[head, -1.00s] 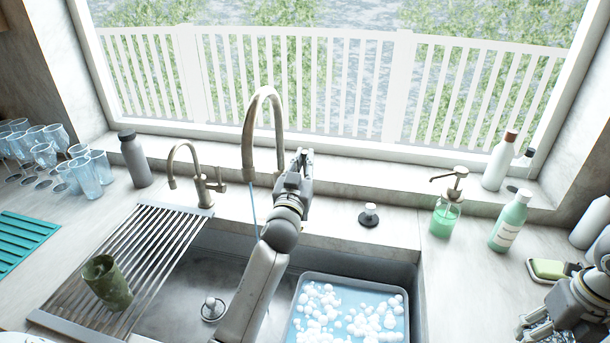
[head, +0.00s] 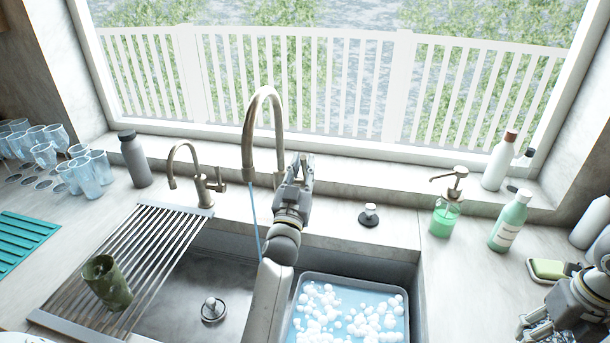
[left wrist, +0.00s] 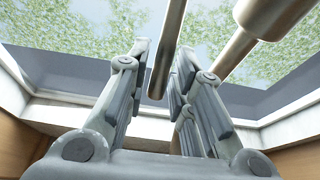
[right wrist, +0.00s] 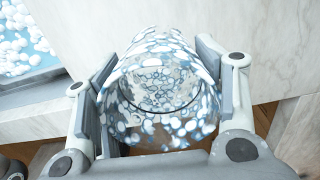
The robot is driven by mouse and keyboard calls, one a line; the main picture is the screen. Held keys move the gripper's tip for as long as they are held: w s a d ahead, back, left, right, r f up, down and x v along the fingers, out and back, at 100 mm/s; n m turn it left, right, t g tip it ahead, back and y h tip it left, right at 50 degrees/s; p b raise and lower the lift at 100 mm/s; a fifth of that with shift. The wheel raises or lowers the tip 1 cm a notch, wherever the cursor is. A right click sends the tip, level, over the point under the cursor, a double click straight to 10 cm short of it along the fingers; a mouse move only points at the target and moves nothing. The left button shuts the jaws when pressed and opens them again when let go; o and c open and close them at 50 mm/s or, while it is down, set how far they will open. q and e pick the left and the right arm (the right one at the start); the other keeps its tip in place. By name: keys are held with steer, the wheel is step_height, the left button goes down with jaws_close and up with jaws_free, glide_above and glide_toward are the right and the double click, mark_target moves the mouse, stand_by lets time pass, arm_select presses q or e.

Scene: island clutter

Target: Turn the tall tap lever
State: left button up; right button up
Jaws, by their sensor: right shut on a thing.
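The tall tap (head: 262,95) is a brushed-metal gooseneck behind the sink, with a thin blue stream of water (head: 255,220) falling from its spout. My left gripper (head: 300,165) is just right of the tap's upright, hiding the lever's base in the head view. In the left wrist view, a slim metal rod that looks like the lever (left wrist: 167,45) stands between the open fingers (left wrist: 160,85), nearer the right one; contact cannot be told. My right gripper (right wrist: 160,85) is shut on a clear glass with blue-white spots (right wrist: 165,95), at the head view's lower right.
A smaller tap (head: 190,165) stands left. A drying rack (head: 150,250) with a green cup (head: 107,283) spans the sink's left. A basin of suds (head: 300,330) sits in the right. A soap dispenser (head: 447,212) and bottles (head: 510,222) stand right; glasses (head: 90,175) stand far left.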

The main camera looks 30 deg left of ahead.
arm_select(q)
steer(key=shift+r, duration=0.1)
steer(key=shift+w+a+r+g, duration=0.25)
steer(key=shift+w+r+g, duration=0.1)
steer(key=shift+w+g, duration=0.4)
steer(key=shift+w+a+r+g+h, duration=0.1)
steer(key=shift+w+g+h, duration=0.2)
steer(key=shift+g, duration=0.3)
steer(key=shift+w+a+r+g+h, duration=0.1)
steer(key=shift+w+g+h, duration=0.1)
steer(key=shift+w+g, duration=0.3)
steer(key=shift+f+g, duration=0.1)
steer(key=shift+g, duration=0.25)
steer(key=shift+w+a+g, duration=0.1)
steer(key=shift+w+g, duration=0.3)
steer(key=shift+g, duration=0.1)
steer(key=g, duration=0.1)
steer(key=w+g+h, duration=0.1)
steer(key=w+g, duration=0.1)
steer(key=shift+w+a+f, duration=0.15)
steer(key=shift+w+a, duration=0.1)
